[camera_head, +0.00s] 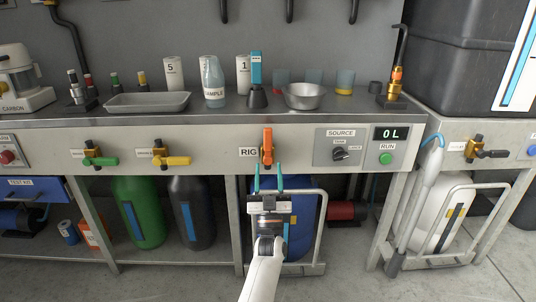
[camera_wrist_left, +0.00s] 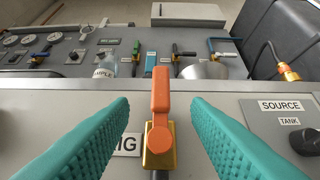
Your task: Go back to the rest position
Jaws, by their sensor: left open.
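My left gripper (camera_head: 269,172) is open and empty, in front of the bench's front panel in the head view. Its two teal fingers point up at the panel, just below the orange valve handle (camera_head: 267,146) beside the RIG label (camera_head: 248,153). In the left wrist view the teal fingers (camera_wrist_left: 160,115) stand wide apart on either side of the orange handle (camera_wrist_left: 161,92). The handle points up on its brass valve body (camera_wrist_left: 158,155), and no finger visibly touches it. My right gripper is not in view.
A green RUN button (camera_head: 386,158), a 0 L display (camera_head: 390,133) and a SOURCE knob (camera_head: 340,153) are right of the valve. The bench top holds a tray (camera_head: 147,102), a bowl (camera_head: 304,96) and bottles. A blue tank (camera_head: 300,215) in a metal frame stands below.

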